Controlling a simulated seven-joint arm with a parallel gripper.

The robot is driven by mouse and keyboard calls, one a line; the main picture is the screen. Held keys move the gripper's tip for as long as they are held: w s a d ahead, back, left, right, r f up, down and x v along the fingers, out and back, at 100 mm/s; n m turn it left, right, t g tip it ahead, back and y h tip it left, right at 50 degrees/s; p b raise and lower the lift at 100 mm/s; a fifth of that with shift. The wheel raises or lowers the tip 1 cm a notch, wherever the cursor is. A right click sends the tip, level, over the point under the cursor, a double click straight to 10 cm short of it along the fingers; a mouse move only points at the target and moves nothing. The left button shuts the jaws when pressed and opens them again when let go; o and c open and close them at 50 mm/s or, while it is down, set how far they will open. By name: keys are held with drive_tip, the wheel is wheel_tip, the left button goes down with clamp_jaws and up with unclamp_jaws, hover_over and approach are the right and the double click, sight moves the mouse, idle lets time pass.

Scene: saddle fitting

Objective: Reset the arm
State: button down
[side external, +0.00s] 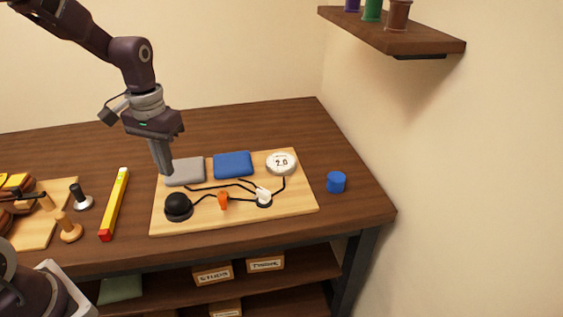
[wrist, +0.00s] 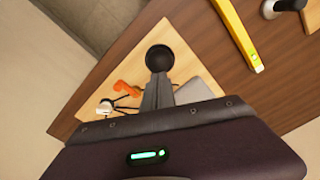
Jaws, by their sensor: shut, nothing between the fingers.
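My gripper (side external: 163,168) is shut and empty. It points down above the left part of the light wooden board (side external: 240,222), near the grey block (side external: 187,172). Its closed fingers (wrist: 155,100) also show in the wrist view, between the black dome (wrist: 159,58) and the grey block (wrist: 195,91). The picture does not clearly show how high the fingertips are above the board.
The board also holds a blue block (side external: 233,164), a white round disc (side external: 281,162), an orange piece (side external: 223,200) and black cables. A yellow bar (side external: 115,203) lies left of it, a blue cup (side external: 336,182) stands right. A wall shelf (side external: 395,33) hangs at upper right.

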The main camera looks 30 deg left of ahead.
drive_tip(key=shift+r, duration=0.1)
drive_tip(key=s+d+r+m+t, duration=0.1)
drive_tip(key=s+d+r+t, duration=0.15)
drive_tip(key=s+r, duration=0.3)
drive_tip(key=s+d+r+m+t, duration=0.1)
drive_tip(key=s+d+r, duration=0.3)
drive_tip(key=r, duration=0.2)
drive_tip(key=s+d+r+m+t, duration=0.1)
drive_tip(key=s+d+t, duration=0.1)
drive_tip(key=s, duration=0.7)
drive_tip(key=shift+s+d+r, duration=0.3)
drive_tip(key=shift+s+d, duration=0.1)
drive_tip(key=shift+d, duration=0.35)
